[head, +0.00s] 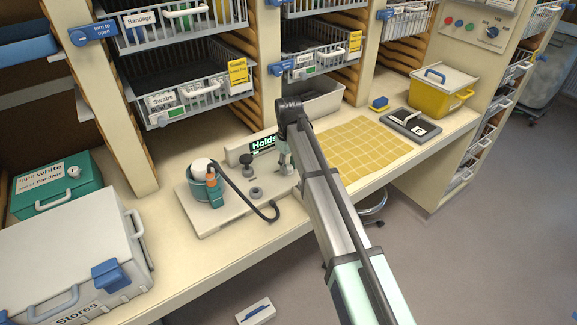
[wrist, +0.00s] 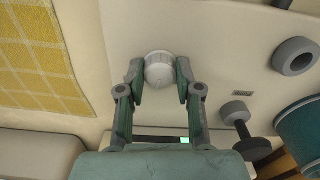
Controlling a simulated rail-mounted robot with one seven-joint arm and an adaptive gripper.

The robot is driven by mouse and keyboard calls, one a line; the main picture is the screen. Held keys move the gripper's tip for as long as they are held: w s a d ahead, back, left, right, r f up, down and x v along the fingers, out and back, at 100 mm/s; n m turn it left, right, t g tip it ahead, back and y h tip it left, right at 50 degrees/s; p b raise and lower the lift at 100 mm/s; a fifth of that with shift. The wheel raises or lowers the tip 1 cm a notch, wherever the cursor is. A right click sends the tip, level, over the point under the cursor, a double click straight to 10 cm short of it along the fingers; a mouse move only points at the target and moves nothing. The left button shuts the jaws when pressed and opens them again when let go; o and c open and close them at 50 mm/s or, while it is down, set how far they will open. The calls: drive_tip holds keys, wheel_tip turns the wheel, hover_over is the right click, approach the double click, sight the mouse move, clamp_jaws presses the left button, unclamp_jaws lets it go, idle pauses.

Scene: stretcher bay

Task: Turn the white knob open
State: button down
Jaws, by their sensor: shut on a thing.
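The white knob (wrist: 160,71) is round and sits on a cream panel (wrist: 215,45) in the wrist view. My gripper (wrist: 159,82) has one green finger on each side of it and is shut on it. In the head view my gripper (head: 285,164) is low over the right part of the bench panel (head: 218,222), and the knob is hidden there by the gripper and arm. I cannot tell from these frames how far the knob is turned.
A grey knob (head: 256,192), a teal pot (head: 207,189) and a dark hose (head: 240,192) are left of my gripper. A lit sign (head: 264,144) stands behind. A yellow checked mat (head: 362,148) lies to the right. A green box (head: 55,185) and a Stores box (head: 70,255) stand far left.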

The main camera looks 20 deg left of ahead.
sight(288, 166)
drive_tip(key=m, duration=0.6)
drive_tip(key=shift+s+f+m+b, duration=0.1)
drive_tip(key=shift+s+m+b, duration=0.05)
drive_tip(key=shift+m+b, duration=0.15)
idle(0.4)
drive_tip(key=c, duration=0.8)
unclamp_jaws()
drive_tip(key=shift+o, duration=0.2)
wheel_tip(288, 166, up, 12)
